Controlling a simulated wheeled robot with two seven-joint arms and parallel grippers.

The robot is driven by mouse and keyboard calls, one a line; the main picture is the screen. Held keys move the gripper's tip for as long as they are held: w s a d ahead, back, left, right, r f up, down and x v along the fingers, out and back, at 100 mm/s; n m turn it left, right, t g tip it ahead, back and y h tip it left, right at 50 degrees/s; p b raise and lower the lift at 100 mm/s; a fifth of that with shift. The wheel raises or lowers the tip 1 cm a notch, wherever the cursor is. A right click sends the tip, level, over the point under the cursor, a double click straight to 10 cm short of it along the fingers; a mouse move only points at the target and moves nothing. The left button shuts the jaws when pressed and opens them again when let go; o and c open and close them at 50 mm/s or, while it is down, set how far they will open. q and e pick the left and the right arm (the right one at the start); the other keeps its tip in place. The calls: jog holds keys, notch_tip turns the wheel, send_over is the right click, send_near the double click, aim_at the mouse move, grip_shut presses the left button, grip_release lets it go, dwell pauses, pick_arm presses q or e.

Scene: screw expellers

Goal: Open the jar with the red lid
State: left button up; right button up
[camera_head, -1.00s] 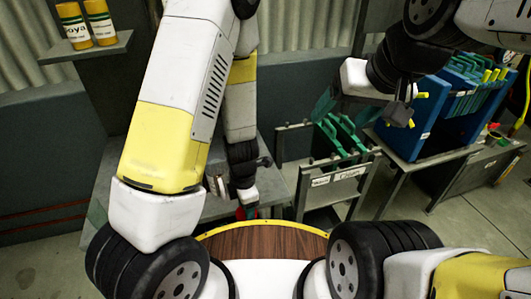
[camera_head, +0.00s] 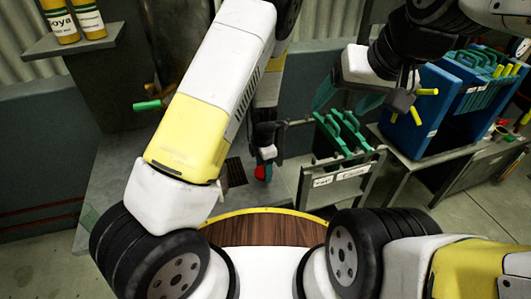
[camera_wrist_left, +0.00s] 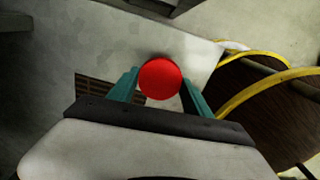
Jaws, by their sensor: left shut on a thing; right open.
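The round red lid (camera_wrist_left: 160,79) sits between the teal fingers of my left gripper (camera_wrist_left: 160,88) in the left wrist view. My left gripper is shut on the red-lidded jar, over the grey table. The jar's body is hidden in that view, and I cannot tell how the lid sits on it. In the head view the red lid (camera_head: 261,173) shows small below the dark left wrist.
The grey table (camera_head: 118,165) has a dark grate (camera_head: 236,172). A green handle (camera_head: 147,105) sticks out behind my left arm. A rack with green-handled plates (camera_head: 345,180) stands right of the table, with blue units (camera_head: 425,120) beyond. Yellow bottles (camera_head: 88,18) stand on a shelf.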

pick_arm(q)
jog(key=shift+w+d, duration=0.25)
jog(key=shift+w, duration=0.3)
jog(key=shift+w+f, duration=0.2)
jog(key=shift+f, duration=1.65)
jog(key=o, duration=1.5)
jog(key=shift+f, duration=0.1)
jog(key=shift+o, duration=0.2)
